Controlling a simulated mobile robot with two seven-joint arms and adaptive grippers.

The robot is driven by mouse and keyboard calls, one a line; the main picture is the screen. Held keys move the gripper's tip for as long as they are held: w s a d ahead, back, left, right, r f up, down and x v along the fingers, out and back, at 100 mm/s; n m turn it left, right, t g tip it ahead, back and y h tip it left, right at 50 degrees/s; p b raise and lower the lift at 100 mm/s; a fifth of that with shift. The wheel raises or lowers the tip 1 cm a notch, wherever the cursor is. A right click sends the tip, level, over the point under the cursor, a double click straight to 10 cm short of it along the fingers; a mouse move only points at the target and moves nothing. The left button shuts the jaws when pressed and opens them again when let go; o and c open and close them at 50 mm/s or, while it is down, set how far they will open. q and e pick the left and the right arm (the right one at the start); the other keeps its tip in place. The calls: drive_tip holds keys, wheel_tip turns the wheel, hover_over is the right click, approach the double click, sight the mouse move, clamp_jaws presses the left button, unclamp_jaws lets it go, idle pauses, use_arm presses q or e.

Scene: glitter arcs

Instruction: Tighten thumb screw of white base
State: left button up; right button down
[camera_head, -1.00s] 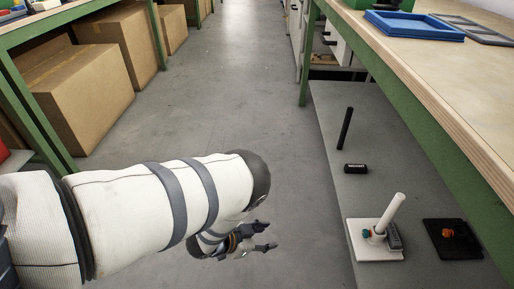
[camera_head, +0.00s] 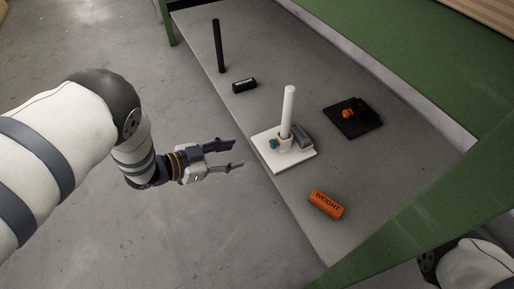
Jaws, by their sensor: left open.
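The white base (camera_head: 285,158) is a flat square plate on the grey lower shelf. A white rod (camera_head: 288,110) stands upright in its socket. A teal thumb screw (camera_head: 273,144) sits on the left side of the socket, facing my left gripper. A grey block (camera_head: 302,135) lies on the plate behind the rod. My left gripper (camera_head: 240,154) is open and empty, just left of the base and apart from it, its fingers pointing right. Part of my right arm (camera_head: 470,265) shows at the bottom right corner; its gripper is out of view.
On the shelf (camera_head: 200,40) are a black base with an orange screw (camera_head: 350,117), a black rod (camera_head: 218,47), a black cylinder (camera_head: 245,86) and an orange weight (camera_head: 326,205). A green table beam (camera_head: 440,225) crosses at the right. Open floor lies left.

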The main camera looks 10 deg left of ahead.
sight(271, 145)
use_arm(q)
drive_tip(key=b+x, duration=0.4)
drive_tip(key=x, duration=0.6)
drive_tip(key=shift+w+d+b, duration=0.2)
drive_tip(key=shift+d+b, duration=0.15)
drive_tip(key=shift+b, duration=0.05)
drive_tip(key=shift+w+d, duration=0.3)
drive_tip(key=shift+d, duration=0.05)
clamp_jaws()
use_arm(e)
drive_tip(key=f, duration=0.1)
drive_tip(key=s+f, duration=0.1)
drive_tip(key=f, duration=0.1)
drive_tip(key=shift+s+a+f+g, duration=0.15)
drive_tip(key=shift+s+f+g, duration=0.1)
drive_tip(key=shift+g, duration=0.15)
